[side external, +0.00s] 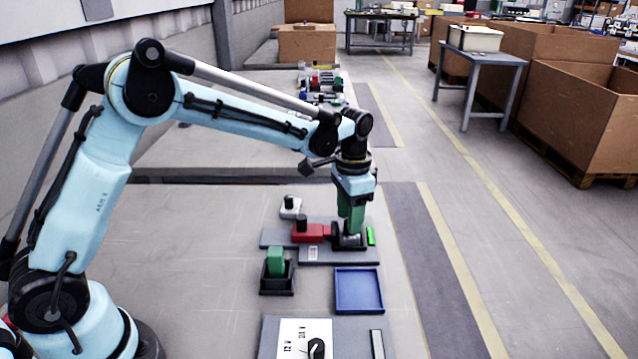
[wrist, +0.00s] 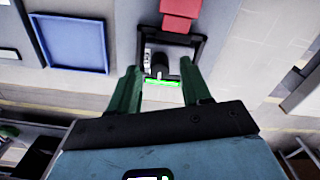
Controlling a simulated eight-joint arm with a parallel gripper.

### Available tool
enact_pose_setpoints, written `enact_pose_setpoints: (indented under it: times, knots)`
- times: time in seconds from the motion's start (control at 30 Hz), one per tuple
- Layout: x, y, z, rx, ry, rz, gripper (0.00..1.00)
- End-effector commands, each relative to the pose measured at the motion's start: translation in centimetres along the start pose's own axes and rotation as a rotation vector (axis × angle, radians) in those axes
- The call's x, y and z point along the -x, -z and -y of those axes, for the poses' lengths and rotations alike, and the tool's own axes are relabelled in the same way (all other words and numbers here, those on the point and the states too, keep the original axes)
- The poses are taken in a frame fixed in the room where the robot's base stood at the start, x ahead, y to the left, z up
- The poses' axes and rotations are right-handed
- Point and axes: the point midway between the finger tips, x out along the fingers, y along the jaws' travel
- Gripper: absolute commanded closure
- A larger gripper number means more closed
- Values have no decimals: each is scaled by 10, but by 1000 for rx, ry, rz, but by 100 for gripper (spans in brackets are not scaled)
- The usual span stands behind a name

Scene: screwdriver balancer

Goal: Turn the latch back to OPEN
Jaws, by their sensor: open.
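My gripper (side external: 352,226) points down over a black dock (side external: 341,243) on a grey plate. In the wrist view, its two green fingers (wrist: 159,66) are apart, one on each side of a black upright knob (wrist: 160,70), which looks like the latch. I cannot tell whether the fingers touch it. A white label shows beside the knob, too small to read. A lit green strip (wrist: 162,83) lies along the dock's edge and also shows in the side view (side external: 370,236). A red block (side external: 309,233) with a black top adjoins the dock; it shows in the wrist view (wrist: 180,14).
A blue tray (side external: 359,310) lies in front of the dock. A green block (side external: 276,262) stands in a black holder (side external: 276,288). A white block (side external: 290,212) with a black top is behind. A voltage-marked panel (side external: 293,340) with a black dial is nearest the camera.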

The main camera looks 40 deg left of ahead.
Motion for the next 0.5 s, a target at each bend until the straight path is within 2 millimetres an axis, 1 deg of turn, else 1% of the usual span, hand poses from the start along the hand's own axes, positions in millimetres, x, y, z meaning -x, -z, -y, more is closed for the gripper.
enact_pose_setpoints:
  times: [0.17,0.4,0.5]
  knots:
    - [29,0,0,0,0,0,52]
    - [76,0,0,0,0,0,52]
    - [91,0,0,0,0,0,52]
